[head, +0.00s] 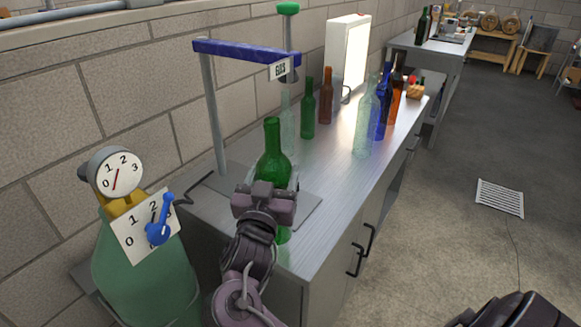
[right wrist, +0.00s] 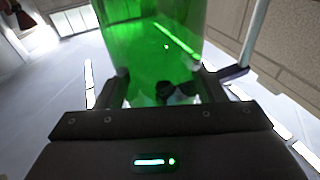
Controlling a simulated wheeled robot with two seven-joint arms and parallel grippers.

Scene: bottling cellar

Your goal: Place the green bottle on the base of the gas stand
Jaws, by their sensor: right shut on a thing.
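The green bottle (head: 272,150) is upright in my right gripper (head: 266,190), which is shut on it. In the right wrist view the bottle (right wrist: 150,45) fills the space between the fingers (right wrist: 160,90). The gas stand has a grey post (head: 213,120), a blue top arm (head: 240,52) with a GAS label, and a flat grey base (head: 308,208). The bottle shows in front of or over the base, below the top arm. My gripper hides part of both, and I cannot tell whether they touch. My left gripper is not in view.
Another green bottle (head: 308,110), a clear bottle (head: 366,125), a brown bottle (head: 326,97) and blue bottles stand farther along the metal bench (head: 335,170). A lit panel (head: 347,55) stands by the wall. A green tank (head: 145,270) with a gauge (head: 115,172) is at the left.

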